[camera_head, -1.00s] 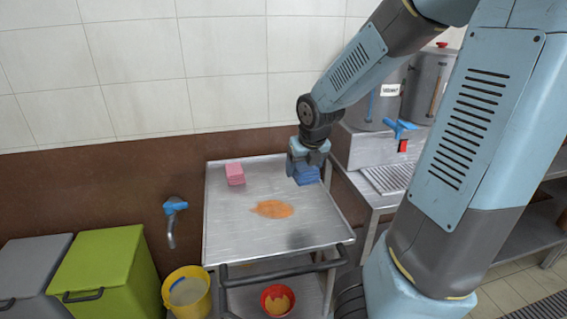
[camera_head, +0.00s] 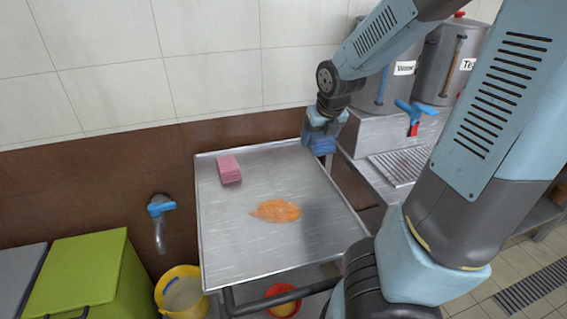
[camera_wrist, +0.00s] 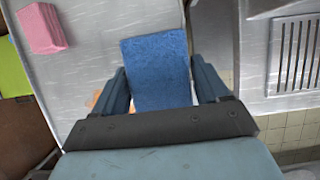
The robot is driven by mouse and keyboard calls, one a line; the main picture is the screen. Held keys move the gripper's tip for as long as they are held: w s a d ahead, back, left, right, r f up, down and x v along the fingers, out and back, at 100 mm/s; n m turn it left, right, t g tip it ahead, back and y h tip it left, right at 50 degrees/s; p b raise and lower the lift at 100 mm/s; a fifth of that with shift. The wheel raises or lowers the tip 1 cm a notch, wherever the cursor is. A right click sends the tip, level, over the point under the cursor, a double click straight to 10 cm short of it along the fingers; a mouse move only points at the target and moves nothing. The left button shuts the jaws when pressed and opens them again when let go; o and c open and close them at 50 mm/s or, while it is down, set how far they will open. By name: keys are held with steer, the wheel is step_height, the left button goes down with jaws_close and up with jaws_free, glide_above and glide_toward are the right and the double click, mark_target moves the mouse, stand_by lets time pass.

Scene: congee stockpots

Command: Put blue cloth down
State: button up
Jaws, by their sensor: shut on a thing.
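The blue cloth (camera_head: 321,143) is a folded block held in my gripper (camera_head: 322,130). In the wrist view the blue cloth (camera_wrist: 158,72) sits between the two fingers of my gripper (camera_wrist: 162,88), which are shut on it. In the head view my gripper is over the far right corner of the metal cart top (camera_head: 225,250). I cannot tell exactly how far the cloth is above the surface.
An orange spill (camera_head: 275,210) lies mid-cart. A counter with stockpots (camera_head: 447,60) stands to the right. A wall tap (camera_head: 160,208), a yellow bucket (camera_head: 182,290) and a green bin (camera_head: 85,275) are at left.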

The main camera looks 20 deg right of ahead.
steer(key=shift+d, duration=0.2)
steer(key=shift+w+a+f, duration=0.3)
steer(key=shift+w+f, duration=0.05)
steer(key=shift+w, duration=0.25)
steer(key=shift+w+a+f, duration=0.3)
steer(key=shift+w, duration=0.3)
steer(key=shift+w+a+f, duration=0.15)
steer(key=shift+w+a, duration=0.05)
steer(key=shift+w, duration=0.2)
steer(key=shift+w+a+f, duration=0.15)
steer(key=shift+w, duration=0.2)
steer(key=shift+w+a+f, duration=0.15)
steer(key=shift+w+a, duration=0.1)
steer(key=shift+w, duration=0.2)
steer(key=shift+w+a+f, duration=0.8)
steer(key=shift+w+f, duration=0.15)
steer(key=shift+w, duration=0.75)
glide_above(285, 160)
steer(key=s, duration=0.2)
steer(key=shift+w+a+f, duration=0.1)
steer(key=shift+w+f, duration=0.05)
steer(key=shift+f, duration=1.3)
steer(key=shift+w+f, duration=0.1)
steer(key=shift+f, duration=1.3)
steer(key=shift+w+f, duration=0.1)
steer(key=shift+f, duration=1.5)
